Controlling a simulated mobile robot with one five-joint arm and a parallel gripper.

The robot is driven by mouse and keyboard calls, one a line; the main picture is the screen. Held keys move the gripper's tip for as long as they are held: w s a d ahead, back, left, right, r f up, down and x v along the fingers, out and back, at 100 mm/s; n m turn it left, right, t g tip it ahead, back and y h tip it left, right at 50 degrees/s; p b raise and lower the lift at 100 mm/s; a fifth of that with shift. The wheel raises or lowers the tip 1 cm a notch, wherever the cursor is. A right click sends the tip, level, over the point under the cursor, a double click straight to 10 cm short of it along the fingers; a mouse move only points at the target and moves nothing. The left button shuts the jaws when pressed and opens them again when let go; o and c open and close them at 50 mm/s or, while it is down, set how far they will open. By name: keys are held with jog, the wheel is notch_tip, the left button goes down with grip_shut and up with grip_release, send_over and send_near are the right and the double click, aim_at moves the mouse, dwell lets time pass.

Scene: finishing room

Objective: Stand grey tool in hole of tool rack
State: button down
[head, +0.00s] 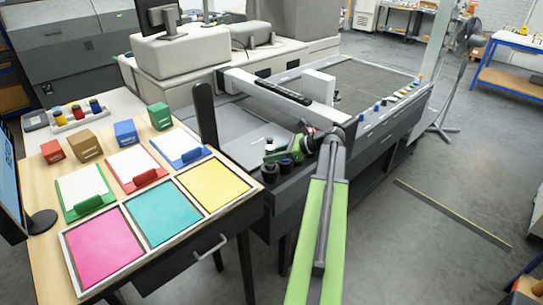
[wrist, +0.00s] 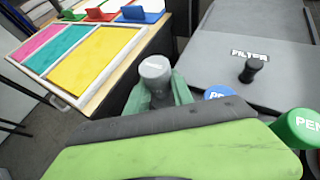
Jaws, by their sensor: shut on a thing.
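My gripper (wrist: 158,93) has green jaws, shut around an upright-looking grey tool (wrist: 155,70) with a round, pale lettered top. The tool's lower end is hidden behind my gripper in the wrist view. In the head view my gripper (head: 279,156) is over the near left corner of the flatbed machine, beside several dark round holders (head: 270,173) that look like part of the tool rack. The rack's holes cannot be made out, and I cannot tell whether the tool touches it.
A blue-topped tool (wrist: 218,92) and a green-topped one (wrist: 298,126) are close to the right of my gripper. A black knob marked FILTER (wrist: 250,70) is on the grey machine (wrist: 225,45). The wooden table (head: 150,275) with coloured sheets stands to the left.

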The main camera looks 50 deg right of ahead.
jog(key=shift+f+b, duration=0.95)
jog(key=shift+f, duration=0.1)
jog(key=c, duration=1)
grip_release()
jog(key=shift+c, duration=0.2)
jog(key=shift+r, duration=0.1)
jog(key=p+v, duration=0.8)
jog(key=v, duration=0.9)
jog(key=shift+s+d+r, duration=0.1)
jog(key=shift+s, duration=0.05)
